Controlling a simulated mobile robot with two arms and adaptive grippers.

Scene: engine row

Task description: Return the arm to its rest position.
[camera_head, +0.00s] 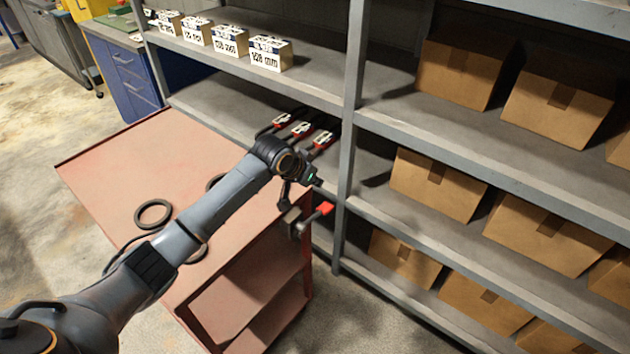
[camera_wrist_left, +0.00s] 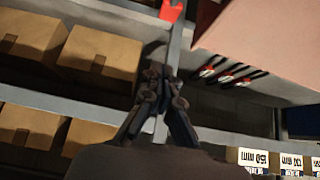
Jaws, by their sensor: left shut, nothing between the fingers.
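My left arm (camera_head: 215,205) reaches from the lower left across the red cart toward the grey shelf rack. My left gripper (camera_head: 292,215) is beside the cart's right end, close to a shelf upright. In the left wrist view the gripper's fingers (camera_wrist_left: 160,76) are together with nothing between them. The fingers are small and dark in the head view. My right gripper shows in neither view.
The red cart (camera_head: 100,165) carries black rings (camera_head: 153,225). A red-ended item (camera_head: 325,208) is close to the gripper. The rack (camera_head: 350,120) holds three red-marked tools (camera_head: 301,129), labelled boxes (camera_head: 270,52) and several cardboard boxes (camera_head: 437,185). Open floor (camera_head: 35,230) lies left.

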